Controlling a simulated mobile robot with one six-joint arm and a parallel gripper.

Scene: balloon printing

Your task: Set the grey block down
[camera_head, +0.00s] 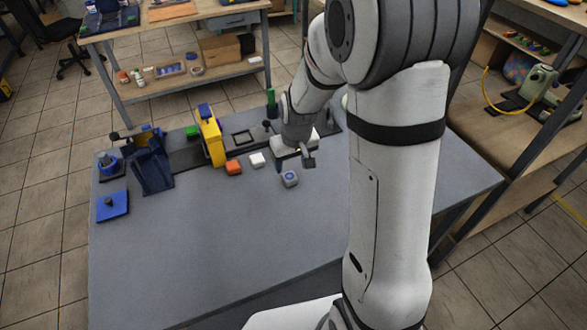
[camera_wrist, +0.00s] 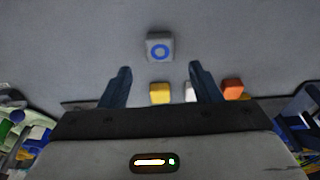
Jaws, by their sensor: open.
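The grey block (camera_head: 290,179) with a blue ring on its top rests on the grey table (camera_head: 230,240). It also shows in the wrist view (camera_wrist: 159,47), lying flat beyond the fingertips and roughly centred between them. My gripper (camera_wrist: 160,70) is open, with its two dark fingers apart and nothing between them. In the head view my gripper (camera_head: 307,162) is just behind and slightly right of the block, apart from it. My arm hides part of the table's right side.
An orange block (camera_head: 233,167) and a white block (camera_head: 257,160) stand left of my gripper. A yellow block (camera_wrist: 160,93) shows in the wrist view. A yellow machine (camera_head: 211,135), green block (camera_head: 192,131) and blue pad (camera_head: 112,205) stand further left. The table's front middle is clear.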

